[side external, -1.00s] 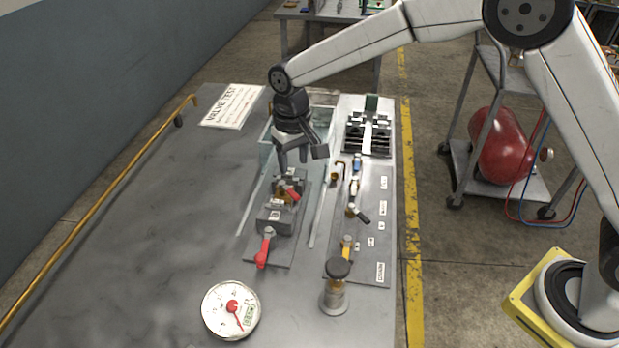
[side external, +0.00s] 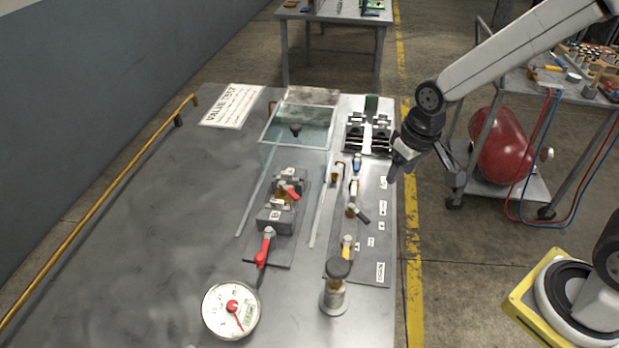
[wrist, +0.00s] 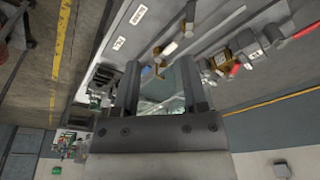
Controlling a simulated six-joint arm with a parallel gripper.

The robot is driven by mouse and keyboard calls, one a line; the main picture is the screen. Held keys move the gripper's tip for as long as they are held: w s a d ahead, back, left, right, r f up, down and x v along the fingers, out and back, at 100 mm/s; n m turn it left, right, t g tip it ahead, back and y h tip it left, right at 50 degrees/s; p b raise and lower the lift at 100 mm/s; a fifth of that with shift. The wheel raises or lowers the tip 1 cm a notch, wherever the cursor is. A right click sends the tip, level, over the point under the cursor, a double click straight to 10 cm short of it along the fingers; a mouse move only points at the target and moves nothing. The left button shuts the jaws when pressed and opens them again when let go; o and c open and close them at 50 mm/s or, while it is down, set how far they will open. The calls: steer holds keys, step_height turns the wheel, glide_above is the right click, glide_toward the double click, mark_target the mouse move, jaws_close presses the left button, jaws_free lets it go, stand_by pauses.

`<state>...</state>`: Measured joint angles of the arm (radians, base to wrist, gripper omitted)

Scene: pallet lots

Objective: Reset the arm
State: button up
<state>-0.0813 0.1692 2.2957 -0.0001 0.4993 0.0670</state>
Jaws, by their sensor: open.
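My gripper (side external: 423,183) is open and empty in the side external view. It hangs in the air at the right edge of the grey bench (side external: 130,235), beside the dark plate (side external: 372,262) with several small valves. In the wrist view, my gripper's two fingers (wrist: 160,85) stand apart with nothing between them. The valve fixture (side external: 275,215) with a red-handled valve (side external: 264,248) sits left of that plate, well clear of my gripper.
A water tank (side external: 298,128) and a rack of black holders (side external: 368,133) stand at the bench's far end. A pressure gauge (side external: 231,309) lies near the front. A cart with a red cylinder (side external: 503,146) stands at right.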

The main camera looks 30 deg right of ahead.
steer(key=s+d+f, duration=0.1)
steer(key=s+d, duration=0.1)
steer(key=s, duration=0.4)
steer(key=shift+s+d+t, duration=0.3)
steer(key=shift+s+d, duration=0.1)
